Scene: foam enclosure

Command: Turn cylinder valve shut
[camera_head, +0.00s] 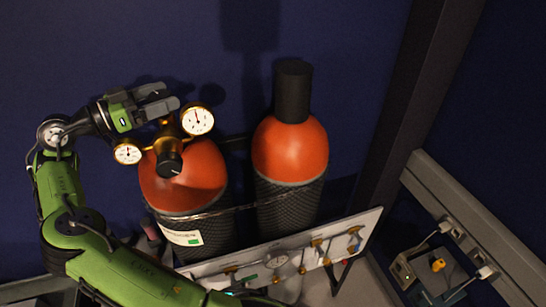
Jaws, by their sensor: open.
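The left cylinder (184,187) has an orange top and a dark mesh-covered body with a white label. A brass regulator with a left gauge (128,152) and a right gauge (198,120) sits on top of it. A black knob (169,162) faces forward between the gauges. The cylinder valve itself is mostly hidden behind the regulator and my gripper. My gripper (162,98) is open, pointing right, just above and behind the regulator. I cannot tell whether its fingers touch anything. My green arm reaches up along the left side.
A second orange-topped cylinder (289,154) with a black cap (293,91) stands to the right. A white panel (235,262) with gauges and fittings runs along the front. A dark post (405,100) and a grey rail (470,225) with a small device box (425,270) are at right.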

